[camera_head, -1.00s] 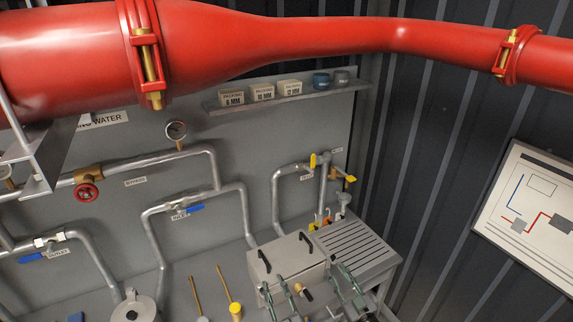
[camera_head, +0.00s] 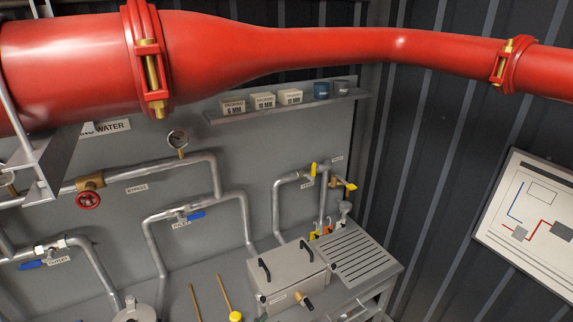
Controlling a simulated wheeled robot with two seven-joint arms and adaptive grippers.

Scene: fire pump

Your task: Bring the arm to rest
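Neither of my grippers and no part of my arms shows in the head view now. The space in front of the grey metal box (camera_head: 290,273) is clear of them. The box has two black handles on its lid and a brass-coloured tap on its front. Where the grippers are, and whether they are open or shut, is out of sight.
A large red pipe (camera_head: 330,45) crosses the top. A shelf (camera_head: 290,107) holds labelled packing boxes and two small tins. Grey pipes, a gauge (camera_head: 177,139) and a red handwheel (camera_head: 88,200) line the wall. A slatted drain board (camera_head: 355,258) stands right of the box.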

